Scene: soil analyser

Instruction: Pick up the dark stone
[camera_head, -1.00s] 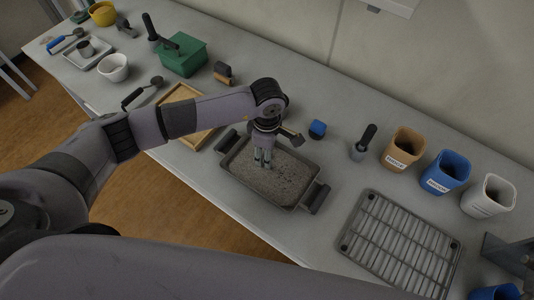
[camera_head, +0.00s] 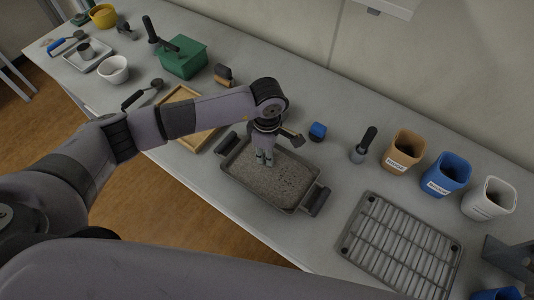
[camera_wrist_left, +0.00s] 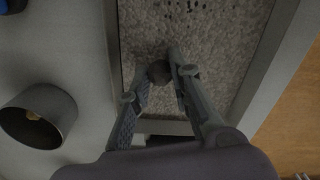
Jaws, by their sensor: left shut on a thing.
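The dark stone (camera_wrist_left: 159,72) is a small, round, dark lump between the fingertips of my left gripper in the left wrist view. My left gripper (camera_wrist_left: 160,80) is shut on it, low over the soil. The same gripper (camera_head: 264,158) points down into the grey tray (camera_head: 238,177) in the head view, where the stone cannot be made out. The tray is filled with grey-brown soil (camera_head: 285,183) and has dark handles at both ends. Whether the stone still touches the soil cannot be told. My right gripper is not in view.
A wire rack (camera_head: 400,245) lies right of the tray. Brown (camera_head: 402,150), blue (camera_head: 446,173) and white (camera_head: 488,198) cups stand along the back right. A wooden tray (camera_head: 190,137) and green box (camera_head: 182,58) are to the left. A small blue object (camera_head: 318,130) sits behind the tray.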

